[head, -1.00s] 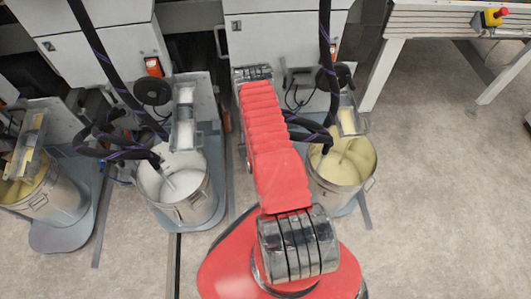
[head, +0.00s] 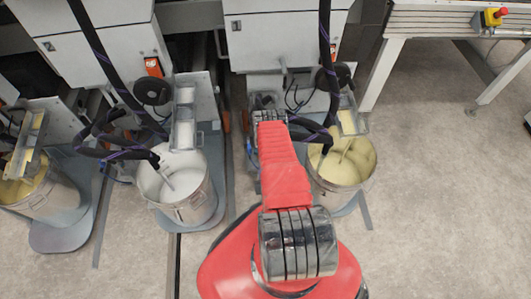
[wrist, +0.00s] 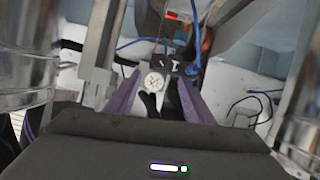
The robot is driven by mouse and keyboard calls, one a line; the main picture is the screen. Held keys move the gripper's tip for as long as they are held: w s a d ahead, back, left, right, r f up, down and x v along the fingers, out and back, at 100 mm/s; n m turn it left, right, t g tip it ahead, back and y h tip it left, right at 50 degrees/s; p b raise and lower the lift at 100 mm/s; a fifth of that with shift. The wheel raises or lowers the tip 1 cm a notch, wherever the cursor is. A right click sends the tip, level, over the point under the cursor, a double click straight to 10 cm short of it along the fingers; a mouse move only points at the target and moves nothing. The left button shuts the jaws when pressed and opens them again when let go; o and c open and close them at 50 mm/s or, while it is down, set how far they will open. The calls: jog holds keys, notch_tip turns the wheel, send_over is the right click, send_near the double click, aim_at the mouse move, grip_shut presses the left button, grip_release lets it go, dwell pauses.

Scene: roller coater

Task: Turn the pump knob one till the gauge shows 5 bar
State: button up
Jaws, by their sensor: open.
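A small round gauge with a white face (wrist: 153,80) shows in the wrist view, between the fingers of my gripper (wrist: 159,77). The needle and scale are too small to read. My gripper is open, its two purple fingers pointing towards the dark pump block (wrist: 172,62) behind the gauge. Small pale handle-like parts sit on that block; I cannot tell which is pump knob one. Dark parts show between the fingers below the gauge; I cannot tell what they are or whether they touch. In the head view my arm hides the gripper, gauge and knob.
A bucket of white paint (head: 186,207) stands left of my arm, and a bucket of yellow paint (head: 340,181) stands close on its right. Black hoses (head: 110,152) hang over the buckets. White machine cabinets (head: 280,48) stand behind. Open floor (head: 450,200) lies to the right.

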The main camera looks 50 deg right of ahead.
jog(key=shift+w, duration=0.1)
jog(key=x, duration=1.3)
jog(key=shift+w+d+f, duration=0.15)
jog(key=shift+d, duration=0.05)
jog(key=shift+c, duration=0.6)
jog(key=c, duration=0.9)
jog(key=shift+a, duration=0.2)
jog(key=shift+d, duration=0.1)
